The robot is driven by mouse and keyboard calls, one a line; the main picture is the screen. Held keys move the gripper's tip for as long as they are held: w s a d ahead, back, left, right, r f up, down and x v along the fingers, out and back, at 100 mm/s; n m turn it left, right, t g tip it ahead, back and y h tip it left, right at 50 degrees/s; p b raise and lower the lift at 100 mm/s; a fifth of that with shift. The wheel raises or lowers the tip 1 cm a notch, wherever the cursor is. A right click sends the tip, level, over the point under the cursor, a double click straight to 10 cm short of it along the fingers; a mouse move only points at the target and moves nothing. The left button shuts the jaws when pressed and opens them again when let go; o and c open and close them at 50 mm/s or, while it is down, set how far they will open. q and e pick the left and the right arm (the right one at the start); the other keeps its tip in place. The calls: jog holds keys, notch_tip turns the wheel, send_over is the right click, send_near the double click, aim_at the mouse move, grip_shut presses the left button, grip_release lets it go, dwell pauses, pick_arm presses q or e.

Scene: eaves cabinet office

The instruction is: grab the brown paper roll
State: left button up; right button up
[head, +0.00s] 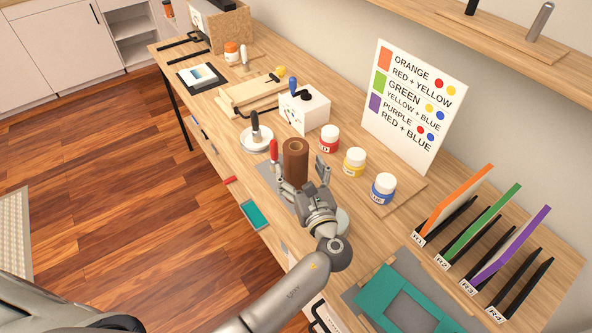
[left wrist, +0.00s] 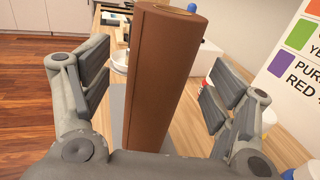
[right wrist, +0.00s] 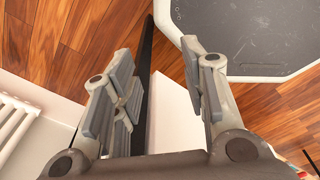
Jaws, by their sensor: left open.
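The brown paper roll (head: 295,158) stands upright on the workbench (head: 342,222), with its hollow end facing up. My left gripper (head: 303,181) is open at the roll's near side. In the left wrist view, the roll (left wrist: 165,70) stands between the two spread fingers (left wrist: 158,92). Gaps show on both sides of it, so neither finger appears to touch it. Its lower end is hidden behind the gripper's body. My right gripper (right wrist: 160,80) is open and empty in the right wrist view, away from the bench top.
Red (head: 329,139), yellow (head: 354,161) and blue (head: 382,188) paint jars stand right of the roll. A white box (head: 304,110) and a white dish (head: 257,139) with a dark-handled tool are behind it. A slotted rack (head: 480,255) holds coloured panels at the right.

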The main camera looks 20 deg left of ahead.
pick_arm(q)
jog(key=x, duration=0.3)
jog(key=shift+w+a+f+p, duration=0.1)
jog(key=shift+w+a+p, duration=0.05)
jog(key=shift+w+p, duration=0.15)
jog(key=shift+s, duration=0.1)
jog(key=shift+c, duration=1)
jog(key=c, duration=1.3)
